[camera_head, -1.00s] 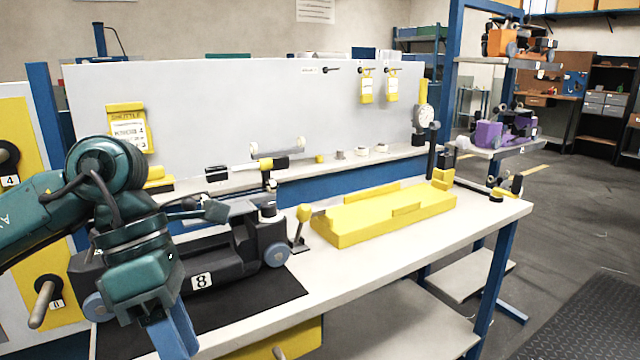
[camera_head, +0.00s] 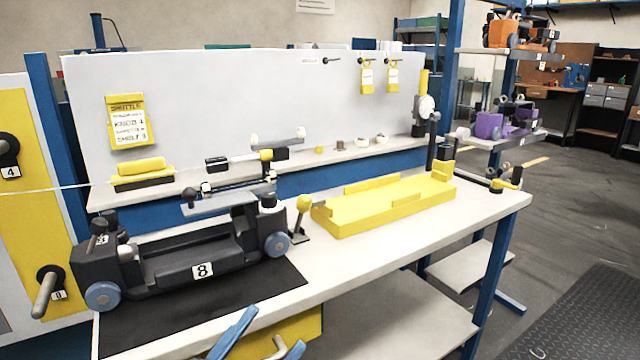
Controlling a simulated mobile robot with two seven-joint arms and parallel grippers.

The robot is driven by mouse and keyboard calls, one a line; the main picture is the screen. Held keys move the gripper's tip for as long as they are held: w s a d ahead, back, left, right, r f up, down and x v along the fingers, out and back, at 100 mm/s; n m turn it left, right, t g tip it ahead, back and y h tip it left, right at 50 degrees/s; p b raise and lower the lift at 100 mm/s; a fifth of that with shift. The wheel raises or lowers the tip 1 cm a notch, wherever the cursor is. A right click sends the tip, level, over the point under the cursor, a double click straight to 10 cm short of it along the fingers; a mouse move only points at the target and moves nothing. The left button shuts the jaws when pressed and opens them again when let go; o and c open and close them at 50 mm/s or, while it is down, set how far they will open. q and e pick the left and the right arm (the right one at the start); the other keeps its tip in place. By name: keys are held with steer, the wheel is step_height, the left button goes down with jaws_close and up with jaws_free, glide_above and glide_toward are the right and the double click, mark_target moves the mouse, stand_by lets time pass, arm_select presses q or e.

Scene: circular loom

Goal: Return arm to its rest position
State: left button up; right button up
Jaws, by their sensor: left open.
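My left gripper (camera_head: 274,328) shows only as two blue fingers at the bottom edge of the view. They are spread apart with nothing held between them, in front of the bench's front edge. The rest of the left arm is out of the frame. A dark shuttle marked 8 (camera_head: 190,262) stands on a black mat (camera_head: 200,315) on the bench, above and beyond the fingers. My right gripper is not in view.
A yellow drawer (camera_head: 303,326) with a grey handle lies behind the fingers. A yellow tray (camera_head: 385,208) and a yellow-knobbed lever (camera_head: 302,212) stand on the bench (camera_head: 400,245).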

arm_select(q)
steer(key=s+a+f+n+g+y+p, duration=0.2)
steer(key=a+f+n+g+y+p, duration=0.1)
steer(key=f+n+y+p, duration=0.3)
steer(key=s+a+f+n+g+y+p, duration=0.3)
steer(key=f+y+p, duration=0.5)
steer(key=f+p, duration=0.3)
steer(key=shift+a+f+n+g+y+p, duration=0.15)
steer(key=shift+a+n+g+y+p, duration=0.3)
steer(key=shift+a+n, duration=1)
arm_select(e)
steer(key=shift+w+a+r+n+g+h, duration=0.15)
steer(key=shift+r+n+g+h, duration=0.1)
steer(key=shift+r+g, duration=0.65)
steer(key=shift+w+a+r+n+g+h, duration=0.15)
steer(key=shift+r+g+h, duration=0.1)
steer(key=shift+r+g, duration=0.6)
arm_select(q)
steer(key=shift+s+d+n, duration=0.1)
steer(key=shift+d+n, duration=0.25)
